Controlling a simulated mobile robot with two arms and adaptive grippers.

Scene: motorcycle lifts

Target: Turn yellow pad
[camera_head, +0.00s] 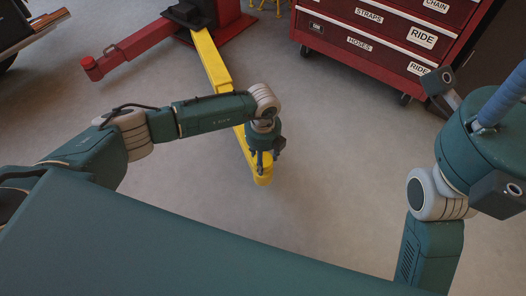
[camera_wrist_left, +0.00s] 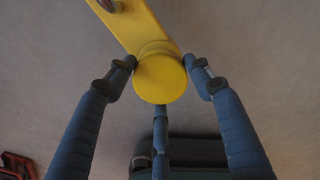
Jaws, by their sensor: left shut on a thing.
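The round yellow pad (camera_wrist_left: 160,80) sits at the end of the yellow lift arm (camera_head: 212,60), which reaches from the red lift base toward me. In the head view the pad (camera_head: 263,181) is partly hidden by my left gripper (camera_head: 262,168), which comes down over it from above. In the left wrist view, the blue fingers of my left gripper (camera_wrist_left: 160,72) stand on either side of the pad, with a third at its near edge. They are shut on it. My right gripper (camera_head: 503,97) is at the right edge, with a blue finger pointing up and out of frame.
A red lift arm (camera_head: 135,42) reaches left from the lift base (camera_head: 225,20). A red tool cabinet (camera_head: 380,45) on casters stands at the back right. Part of a wheeled vehicle (camera_head: 20,30) shows at the top left. The grey floor around the pad is clear.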

